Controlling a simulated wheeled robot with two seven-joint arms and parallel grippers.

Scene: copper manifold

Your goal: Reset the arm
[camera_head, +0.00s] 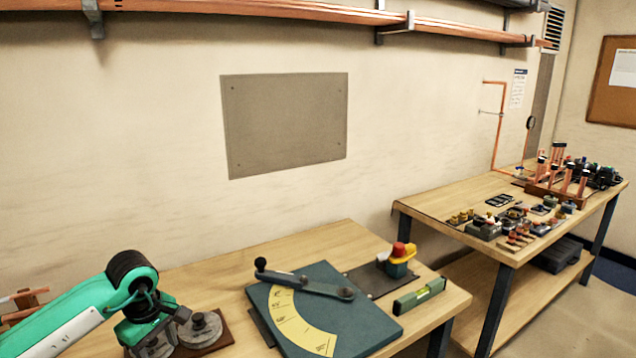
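My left arm (95,305), teal with black joints, comes in from the lower left over the near bench (225,275). Its gripper (155,345) hangs at the bottom edge, beside a round grey metal piece (203,328) on a brown board. The fingertips are cut off or hidden, so I cannot tell whether it is open or holds anything. My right arm and gripper are not in view.
A dark green plate (360,318) with a yellow scale and a black-knobbed lever (305,283) lies on the near bench. A red-topped device (400,260) and green level (419,296) sit right. The far bench (425,197) carries fittings and a copper manifold (560,180).

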